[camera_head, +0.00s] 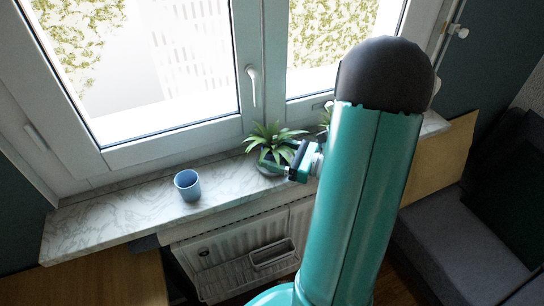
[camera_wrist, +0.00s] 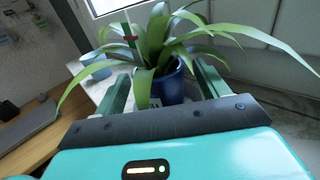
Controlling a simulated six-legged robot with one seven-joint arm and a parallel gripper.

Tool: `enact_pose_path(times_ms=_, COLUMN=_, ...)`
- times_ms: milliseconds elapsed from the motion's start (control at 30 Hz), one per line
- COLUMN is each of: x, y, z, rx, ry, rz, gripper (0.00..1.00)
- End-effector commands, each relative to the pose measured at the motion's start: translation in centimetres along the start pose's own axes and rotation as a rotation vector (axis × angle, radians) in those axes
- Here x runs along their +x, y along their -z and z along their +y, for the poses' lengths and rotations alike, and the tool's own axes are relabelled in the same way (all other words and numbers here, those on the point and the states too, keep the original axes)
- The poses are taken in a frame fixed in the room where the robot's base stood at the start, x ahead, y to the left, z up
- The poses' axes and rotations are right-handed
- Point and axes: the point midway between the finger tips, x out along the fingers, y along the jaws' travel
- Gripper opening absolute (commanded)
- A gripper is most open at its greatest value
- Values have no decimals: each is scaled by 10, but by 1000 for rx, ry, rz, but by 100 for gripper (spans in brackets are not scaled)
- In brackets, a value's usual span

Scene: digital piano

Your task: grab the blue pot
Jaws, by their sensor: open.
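The blue pot (camera_wrist: 172,88) holds a plant with long green leaves (camera_wrist: 165,40) and stands on the marble windowsill. In the head view the pot (camera_head: 269,159) looks dark and is partly hidden by leaves and my gripper. My gripper (camera_wrist: 163,78) is open, with one finger on each side of the pot in the wrist view. In the head view my gripper (camera_head: 283,165) is at the pot's right front. The wrist view does not show whether the fingers touch the pot.
A light blue cup (camera_head: 187,187) stands apart to the left on the windowsill (camera_head: 120,208). Another plant (camera_head: 325,117) is partly hidden behind my arm. The window (camera_head: 253,85) is close behind, and a radiator (camera_head: 235,262) is below the sill.

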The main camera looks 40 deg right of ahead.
Motion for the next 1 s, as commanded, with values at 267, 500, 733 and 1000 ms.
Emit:
enact_pose_path(times_ms=267, x=12, y=0, z=0, rx=0, ry=1, rz=0, gripper=74)
enact_pose_path(times_ms=500, x=12, y=0, z=0, rx=0, ry=1, rz=0, gripper=40)
enact_pose_path(times_ms=733, x=11, y=0, z=0, rx=-1, ry=1, rz=0, gripper=21)
enact_pose_path(times_ms=1000, x=11, y=-6, z=0, rx=-4, ry=1, rz=-1, gripper=20)
